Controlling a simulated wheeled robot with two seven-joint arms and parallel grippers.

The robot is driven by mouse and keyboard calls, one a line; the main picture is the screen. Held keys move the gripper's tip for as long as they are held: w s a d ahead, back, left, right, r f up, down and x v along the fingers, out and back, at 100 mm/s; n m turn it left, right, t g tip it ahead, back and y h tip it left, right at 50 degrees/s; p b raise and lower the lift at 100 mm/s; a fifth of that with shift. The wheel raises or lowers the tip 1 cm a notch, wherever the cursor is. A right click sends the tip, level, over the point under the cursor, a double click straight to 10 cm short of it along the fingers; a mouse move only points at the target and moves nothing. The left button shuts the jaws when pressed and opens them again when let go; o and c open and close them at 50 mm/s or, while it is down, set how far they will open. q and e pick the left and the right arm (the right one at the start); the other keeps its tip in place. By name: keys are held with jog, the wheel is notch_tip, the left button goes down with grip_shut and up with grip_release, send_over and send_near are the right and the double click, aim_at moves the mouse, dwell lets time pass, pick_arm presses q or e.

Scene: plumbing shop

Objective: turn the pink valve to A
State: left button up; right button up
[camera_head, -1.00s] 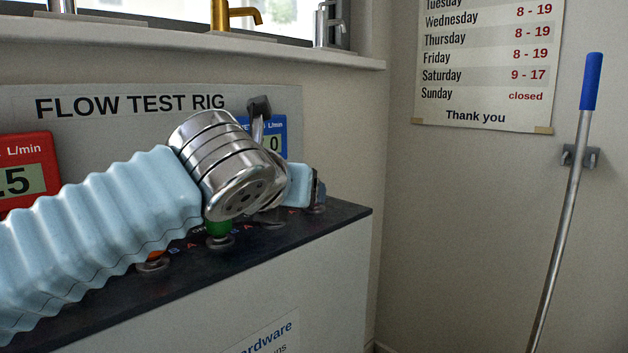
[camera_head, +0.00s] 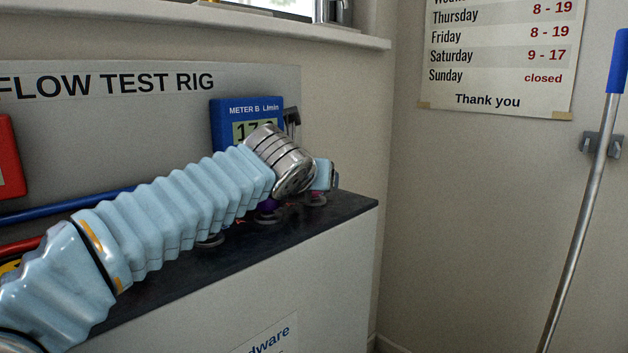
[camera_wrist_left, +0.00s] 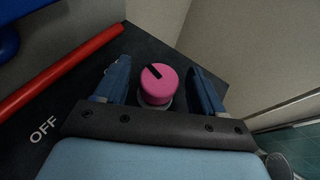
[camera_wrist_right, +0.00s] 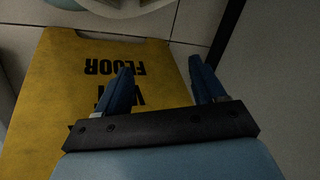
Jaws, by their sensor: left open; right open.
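The pink valve (camera_wrist_left: 158,85) is a round knob with a short black mark on its top, seen in the left wrist view. The mark points to the upper left there. My left gripper (camera_wrist_left: 160,70) is open, one blue finger on each side of the knob, with visible gaps. No letter A by the pink knob can be read. My right gripper (camera_wrist_right: 160,85) is open and empty.
A purple knob (camera_head: 268,205) stands left of my left gripper. The blue meter B (camera_head: 247,108) is partly covered by my wrist. A red pipe (camera_wrist_left: 60,72) runs left of the pink knob. A yellow floor sign (camera_wrist_right: 60,100) is below my right gripper.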

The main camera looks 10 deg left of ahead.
pick_arm(q)
jog(key=shift+w+f, duration=0.15)
jog(key=shift+w, duration=0.25)
jog(key=shift+c, duration=0.4)
jog(key=c, duration=0.9)
